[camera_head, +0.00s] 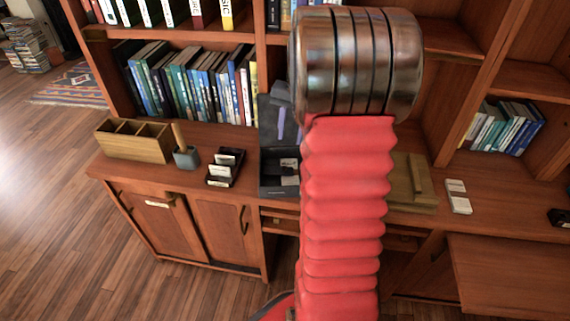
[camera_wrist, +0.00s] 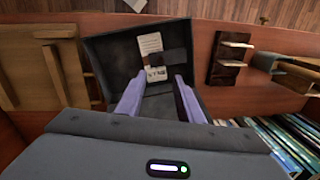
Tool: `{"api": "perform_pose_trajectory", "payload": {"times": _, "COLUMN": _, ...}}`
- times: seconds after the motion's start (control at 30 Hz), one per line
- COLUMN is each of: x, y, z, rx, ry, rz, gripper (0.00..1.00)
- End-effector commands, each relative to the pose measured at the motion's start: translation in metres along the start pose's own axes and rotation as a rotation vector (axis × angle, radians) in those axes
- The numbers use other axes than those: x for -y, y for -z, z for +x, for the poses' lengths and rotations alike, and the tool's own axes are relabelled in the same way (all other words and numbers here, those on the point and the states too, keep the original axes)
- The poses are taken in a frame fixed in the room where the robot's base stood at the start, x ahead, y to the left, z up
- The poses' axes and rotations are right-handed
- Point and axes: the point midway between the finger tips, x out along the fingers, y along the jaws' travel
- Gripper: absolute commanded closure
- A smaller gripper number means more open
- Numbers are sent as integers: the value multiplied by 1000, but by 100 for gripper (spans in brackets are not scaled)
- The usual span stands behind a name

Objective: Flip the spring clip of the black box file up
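The black box file (camera_head: 268,180) stands open on the desk, its right part hidden behind my red arm. In the wrist view the box file (camera_wrist: 106,62) lies below my gripper, with white paper (camera_wrist: 150,46) inside. A dark bar across the paper, which looks like the spring clip (camera_wrist: 174,60), lies low in the box. My gripper (camera_wrist: 159,82) is open, its two lavender fingers apart with nothing visible between them. The fingertips appear over the box near the clip; I cannot tell whether they touch it. One lavender finger also shows in the head view.
A wooden divided tray (camera_head: 134,142), a pen cup (camera_head: 186,157) and a black card holder (camera_head: 225,167) stand left of the box. A wooden board (camera_head: 405,190) and a white item (camera_head: 457,197) are to the right. Bookshelves rise behind.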

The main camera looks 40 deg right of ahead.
Motion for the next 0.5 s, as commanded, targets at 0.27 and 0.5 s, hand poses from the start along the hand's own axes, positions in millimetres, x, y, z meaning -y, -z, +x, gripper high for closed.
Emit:
{"api": "perform_pose_trajectory", "payload": {"times": 0.27, "x": 0, "y": -1, "z": 37, "rx": 3, "ry": -1, "rz": 0, "gripper": 66}}
{"api": "perform_pose_trajectory", "payload": {"times": 0.5, "x": 0, "y": -1, "z": 74, "rx": 4, "ry": -1, "rz": 1, "gripper": 66}}
